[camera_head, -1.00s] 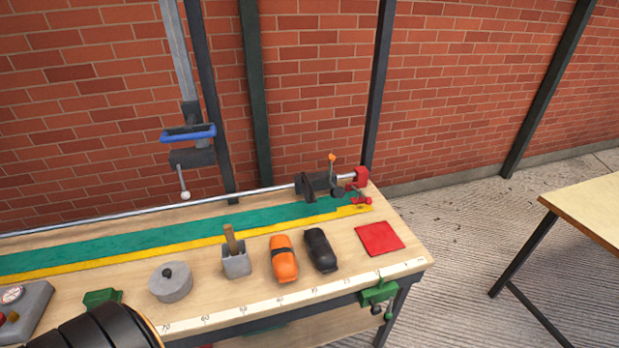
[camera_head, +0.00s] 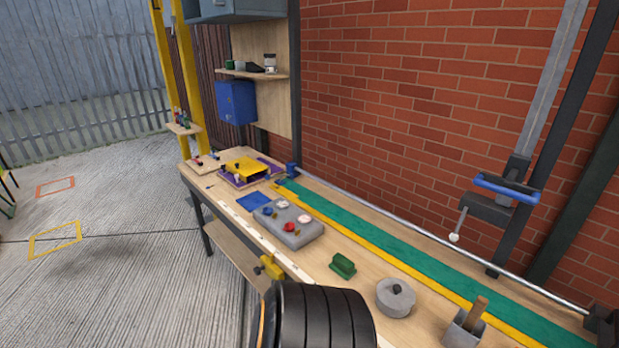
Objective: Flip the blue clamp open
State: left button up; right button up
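A blue part (camera_head: 292,169) sits at the far end of the long metal rail on the workbench; it is small and its state cannot be made out. A grey upright bar at the right has a blue handle (camera_head: 507,188) on a dark clamp body (camera_head: 500,211), with a thin rod and a pale knob hanging below. I cannot tell which of the two is the blue clamp, nor whether either is open. Neither of my grippers shows. A black ribbed part of mine covers the bottom middle, in front of the bench edge.
The workbench holds a yellow fixture (camera_head: 247,170), a blue square (camera_head: 254,201), a grey control box (camera_head: 288,223), a green block (camera_head: 342,266), a grey round weight (camera_head: 396,297) and a grey holder (camera_head: 465,328). A yellow clamp (camera_head: 271,266) is on the front edge. Open floor (camera_head: 120,275) lies left.

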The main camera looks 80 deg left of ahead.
aim_at(278, 176)
jog(key=u, duration=3.1)
